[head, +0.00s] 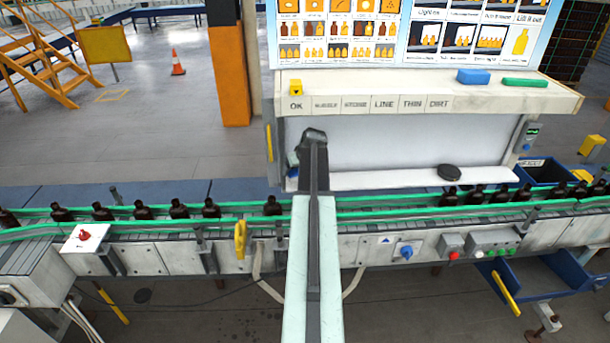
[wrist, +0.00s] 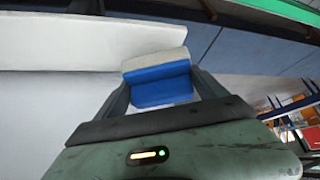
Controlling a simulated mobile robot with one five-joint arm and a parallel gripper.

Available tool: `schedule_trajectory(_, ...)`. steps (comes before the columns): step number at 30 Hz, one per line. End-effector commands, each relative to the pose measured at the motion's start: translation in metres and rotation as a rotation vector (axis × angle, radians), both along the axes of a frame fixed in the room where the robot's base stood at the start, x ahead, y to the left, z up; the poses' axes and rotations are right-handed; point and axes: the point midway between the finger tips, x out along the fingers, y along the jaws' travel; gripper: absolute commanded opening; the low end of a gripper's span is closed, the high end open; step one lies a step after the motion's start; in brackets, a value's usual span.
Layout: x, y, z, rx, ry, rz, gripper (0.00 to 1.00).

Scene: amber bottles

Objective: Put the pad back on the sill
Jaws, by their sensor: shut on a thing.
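The pad (wrist: 160,82), a blue block with a pale grey-white layer, is held between the two fingers of my gripper (wrist: 162,92) in the wrist view. In the head view my gripper (head: 307,155) is near the left end of the sill (head: 390,180), the white ledge under the pale panel. My arm hides most of the pad there. In the wrist view the sill (wrist: 70,42) runs in from the left up to the pad. I cannot tell whether the pad touches it.
A black disc (head: 449,172) lies on the sill's right part. A conveyor with green rails (head: 400,214) and several amber bottles (head: 103,212) runs in front. An upper shelf (head: 420,92) carries a blue block (head: 473,76), a green bar (head: 525,82) and a yellow piece (head: 296,88).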

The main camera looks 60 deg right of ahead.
Motion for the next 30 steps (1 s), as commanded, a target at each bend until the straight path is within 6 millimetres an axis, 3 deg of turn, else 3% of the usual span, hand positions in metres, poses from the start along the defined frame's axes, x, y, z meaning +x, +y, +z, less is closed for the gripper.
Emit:
schedule_trajectory(1, -0.004, -0.009, 0.0, 0.001, -0.001, -0.003, 0.49)
schedule_trajectory(8, -0.01, -0.016, 0.0, 0.001, 0.0, 0.001, 0.49)
schedule_trajectory(12, -0.019, -0.031, 0.0, -0.001, 0.0, -0.003, 0.49)
schedule_trajectory(15, -0.018, -0.028, -0.03, 0.0, 0.0, 0.0, 0.49)
schedule_trajectory(17, -0.018, -0.028, -0.038, 0.0, 0.0, -0.001, 0.49)
schedule_trajectory(29, -0.018, -0.028, -0.04, 0.0, 0.0, -0.001, 0.49)
schedule_trajectory(30, -0.018, -0.028, -0.039, 0.0, 0.0, -0.001, 0.9)
